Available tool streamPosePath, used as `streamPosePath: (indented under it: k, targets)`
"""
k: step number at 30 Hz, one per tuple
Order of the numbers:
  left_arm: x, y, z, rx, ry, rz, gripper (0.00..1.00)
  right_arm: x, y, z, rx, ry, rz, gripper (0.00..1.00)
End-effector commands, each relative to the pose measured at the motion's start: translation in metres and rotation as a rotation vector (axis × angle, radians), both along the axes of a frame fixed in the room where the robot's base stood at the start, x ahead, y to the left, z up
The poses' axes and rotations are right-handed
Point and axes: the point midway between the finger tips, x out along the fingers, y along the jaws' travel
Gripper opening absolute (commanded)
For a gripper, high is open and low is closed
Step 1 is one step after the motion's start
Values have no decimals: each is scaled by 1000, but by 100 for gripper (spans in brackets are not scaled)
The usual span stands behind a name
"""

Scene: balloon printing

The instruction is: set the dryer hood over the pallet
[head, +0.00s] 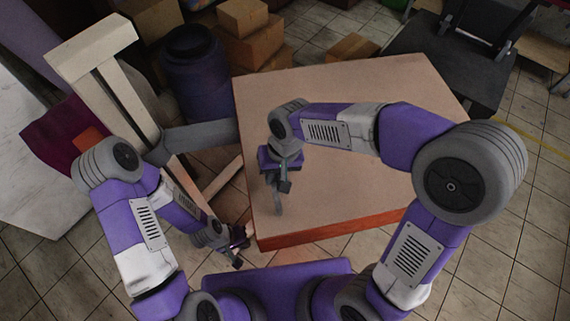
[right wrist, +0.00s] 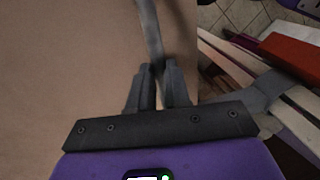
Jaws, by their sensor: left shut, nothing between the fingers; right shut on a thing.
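A large flat beige slab with an orange side (head: 350,90) fills the middle of the head view. It looks like the dryer hood, but I cannot be sure. A grey round arm (head: 200,135) runs from the beige post (head: 130,95) to its left edge. My right gripper (head: 281,188) is over the slab's left part, shut on a thin grey bar (head: 278,207). The bar (right wrist: 149,25) also shows between the fingertips in the right wrist view. My left gripper (head: 240,252) is shut and empty, low beside the slab's near left corner. I cannot make out the pallet.
A dark blue barrel (head: 193,75) and cardboard boxes (head: 252,45) stand behind. A white table (head: 35,190) with a maroon cloth (head: 60,145) is at the left. Tiled floor is open at the right.

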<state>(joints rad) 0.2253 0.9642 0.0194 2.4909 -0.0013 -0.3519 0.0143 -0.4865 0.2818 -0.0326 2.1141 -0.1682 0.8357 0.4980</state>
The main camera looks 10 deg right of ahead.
Motion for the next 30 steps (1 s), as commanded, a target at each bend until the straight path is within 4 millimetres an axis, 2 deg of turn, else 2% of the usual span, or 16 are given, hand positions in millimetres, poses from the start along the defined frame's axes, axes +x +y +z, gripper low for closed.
streamPosePath:
  k: [6,18,19,23,30]
  targets:
    - [0,0,-3,0,0,-1,0,-10,5,1,2,-3,-45,0]
    - [0,0,-3,0,0,-1,0,-14,8,0,4,6,-52,0]
    - [0,0,-3,0,0,-1,0,-15,8,0,3,7,-52,20]
    - [0,0,-3,0,0,-1,0,-14,8,0,3,5,-50,40]
    - [0,0,-3,0,0,-1,0,-13,7,0,3,2,-50,42]
